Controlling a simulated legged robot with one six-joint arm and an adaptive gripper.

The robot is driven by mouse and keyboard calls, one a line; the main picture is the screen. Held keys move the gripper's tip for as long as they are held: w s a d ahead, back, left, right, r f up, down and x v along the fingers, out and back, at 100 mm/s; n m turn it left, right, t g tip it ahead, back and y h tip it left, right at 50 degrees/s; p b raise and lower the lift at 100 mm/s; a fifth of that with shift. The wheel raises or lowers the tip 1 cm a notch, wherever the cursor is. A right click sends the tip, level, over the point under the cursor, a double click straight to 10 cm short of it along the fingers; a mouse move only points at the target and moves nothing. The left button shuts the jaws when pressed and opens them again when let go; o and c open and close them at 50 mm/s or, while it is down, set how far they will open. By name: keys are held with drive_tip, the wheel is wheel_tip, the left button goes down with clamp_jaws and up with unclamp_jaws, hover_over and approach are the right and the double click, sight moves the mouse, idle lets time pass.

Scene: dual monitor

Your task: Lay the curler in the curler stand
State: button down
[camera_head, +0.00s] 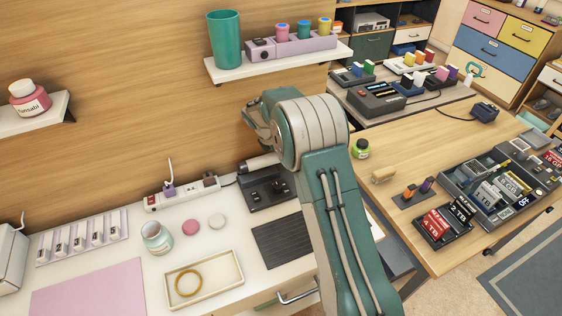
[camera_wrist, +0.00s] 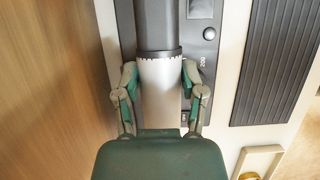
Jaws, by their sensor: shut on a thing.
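The curler (camera_wrist: 160,92) runs up the middle of the wrist view, with a silver section nearest me and a dark section beyond it. My gripper (camera_wrist: 160,72) has a finger on each side of the silver section and is shut on it. Part of the curler (camera_head: 263,161) also shows as a pale cylinder in the head view, left of my arm. The dark curler stand (camera_head: 268,190) sits on the white desk below it. In the wrist view the stand (camera_wrist: 209,62) shows beside and beneath the curler. Whether they touch is unclear.
A ribbed black mat (camera_head: 281,241) lies in front of the stand. A power strip (camera_head: 182,193) stands to its left by the wooden wall. A shelf (camera_head: 280,63) juts out above. Pink and white discs, a jar (camera_head: 156,238) and a tray (camera_head: 204,294) are farther left.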

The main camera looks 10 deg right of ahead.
drive_tip(key=w+f, duration=0.3)
drive_tip(key=shift+f, duration=1.7)
drive_tip(key=shift+f, duration=0.1)
drive_tip(key=shift+c, duration=0.9)
unclamp_jaws()
drive_tip(key=v, duration=0.7)
drive_tip(key=shift+a+r, duration=0.15)
drive_tip(key=shift+r, duration=0.15)
drive_tip(key=shift+s, duration=0.15)
